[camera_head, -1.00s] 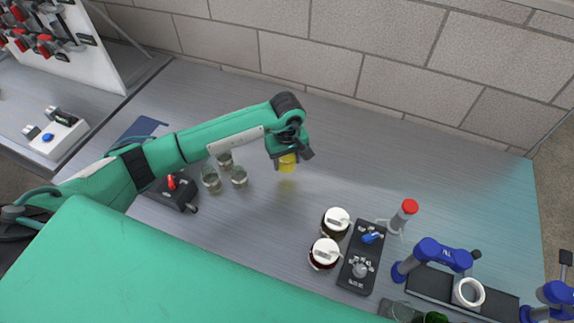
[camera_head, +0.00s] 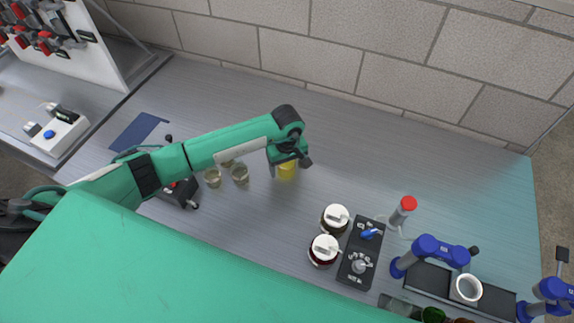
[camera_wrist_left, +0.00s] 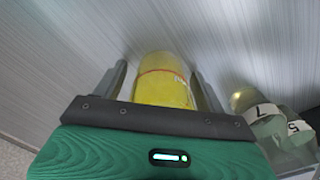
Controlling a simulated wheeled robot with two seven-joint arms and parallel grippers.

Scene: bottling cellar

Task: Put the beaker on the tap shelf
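A clear beaker with yellow contents (camera_head: 287,171) stands on the grey bench below my left gripper (camera_head: 289,163). In the left wrist view the beaker (camera_wrist_left: 163,88) is between the two fingers of my left gripper (camera_wrist_left: 160,75). A narrow gap shows on each side of it, so the fingers look open around it. Its upper part is partly hidden by the gripper in the head view. Red-handled taps (camera_head: 42,41) are on a white panel at the upper left; I cannot tell which surface is the tap shelf. My right gripper is not in view.
Several small glasses (camera_head: 240,174) stand left of the beaker, close to my arm. Two white-lidded jars (camera_head: 324,250), a black control box (camera_head: 361,254), a red-capped bottle (camera_head: 402,211) and blue-jointed devices (camera_head: 432,252) are at right. The bench's back centre is clear.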

